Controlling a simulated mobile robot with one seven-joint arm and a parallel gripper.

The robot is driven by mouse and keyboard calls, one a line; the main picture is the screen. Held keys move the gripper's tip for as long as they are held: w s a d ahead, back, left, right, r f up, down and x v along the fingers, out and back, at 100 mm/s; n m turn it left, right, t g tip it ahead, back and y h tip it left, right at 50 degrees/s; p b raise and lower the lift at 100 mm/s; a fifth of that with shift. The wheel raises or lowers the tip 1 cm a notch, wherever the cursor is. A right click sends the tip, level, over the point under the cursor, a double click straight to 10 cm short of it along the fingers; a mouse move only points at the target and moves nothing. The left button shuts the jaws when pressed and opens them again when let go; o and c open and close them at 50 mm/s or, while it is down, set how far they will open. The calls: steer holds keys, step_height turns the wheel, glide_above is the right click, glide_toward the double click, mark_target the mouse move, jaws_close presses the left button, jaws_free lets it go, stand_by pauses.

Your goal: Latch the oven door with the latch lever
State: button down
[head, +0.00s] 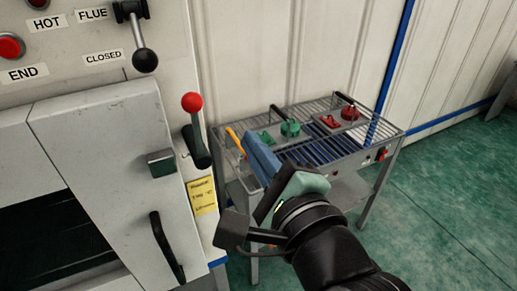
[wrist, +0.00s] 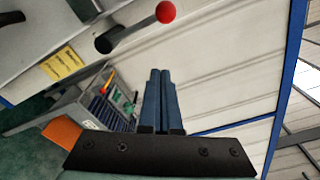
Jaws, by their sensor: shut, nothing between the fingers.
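The latch lever (head: 193,125) has a red ball on a black arm and stands roughly upright from its dark pivot, at the right edge of the oven front. In the wrist view the latch lever (wrist: 140,25) shows at the top, ahead and left of the fingers. The pale grey oven door (head: 95,130) carries a black handle and a square metal block (head: 161,163) left of the lever. I cannot tell whether it is fully closed. My gripper (head: 253,145), with blue fingers, is shut and empty, right of the lever and apart from it. Its fingers also show in the wrist view (wrist: 160,75).
A wire-topped grey cart (head: 330,110) with green and red parts stands behind my gripper, against the white wall. A yellow note (head: 202,196) sits below the lever. A black-knobbed flue lever (head: 144,58) and red button (head: 10,46) are above the door. Green floor is open at right.

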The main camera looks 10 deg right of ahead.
steer(key=w+a+r+p, duration=0.2)
steer(key=w+a+p, duration=0.1)
steer(key=w+a, duration=0.2)
steer(key=shift+w, duration=0.15)
steer(key=shift+w+a+n, duration=0.1)
steer(key=shift+n, duration=0.2)
stand_by(0.3)
